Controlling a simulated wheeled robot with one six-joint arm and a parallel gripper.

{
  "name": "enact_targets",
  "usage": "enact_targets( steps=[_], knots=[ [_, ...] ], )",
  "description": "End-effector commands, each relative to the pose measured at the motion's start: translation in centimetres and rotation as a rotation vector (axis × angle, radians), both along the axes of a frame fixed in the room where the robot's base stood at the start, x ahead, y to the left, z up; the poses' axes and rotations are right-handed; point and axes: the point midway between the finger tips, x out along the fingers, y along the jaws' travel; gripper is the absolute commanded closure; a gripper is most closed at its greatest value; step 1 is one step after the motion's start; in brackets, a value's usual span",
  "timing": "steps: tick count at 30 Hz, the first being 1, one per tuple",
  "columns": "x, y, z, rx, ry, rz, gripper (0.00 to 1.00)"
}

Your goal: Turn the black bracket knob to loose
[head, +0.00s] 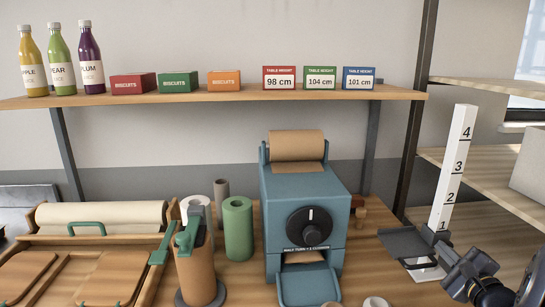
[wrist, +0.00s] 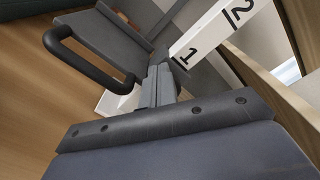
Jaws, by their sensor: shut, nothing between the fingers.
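The black bracket (head: 402,243) sits low on a white post (head: 457,160) numbered 1 to 4, near mark 1, at the right of the head view. In the wrist view its dark plate (wrist: 105,35) and black loop handle (wrist: 85,50) lie beyond my fingers, with the post (wrist: 215,30) to the right. My gripper (wrist: 155,88) is shut and empty, pointing at the bracket near the post's lower end. In the head view my gripper (head: 446,250) is beside the post. I cannot make out the bracket knob clearly; my gripper may hide it. Contact cannot be told.
A blue machine (head: 315,190) with a black dial stands left of the bracket. Wooden shelves (head: 490,185) rise close on the right. A dark upright (head: 414,120) stands behind.

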Motion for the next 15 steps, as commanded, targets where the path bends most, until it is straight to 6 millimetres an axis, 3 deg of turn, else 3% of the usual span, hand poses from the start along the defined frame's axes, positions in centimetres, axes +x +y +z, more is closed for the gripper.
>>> enact_targets(
  steps=[15],
  knots=[
    [-0.02, 0.1, -0.43, 0.001, 0.002, -0.002, 1.0]
  ],
)
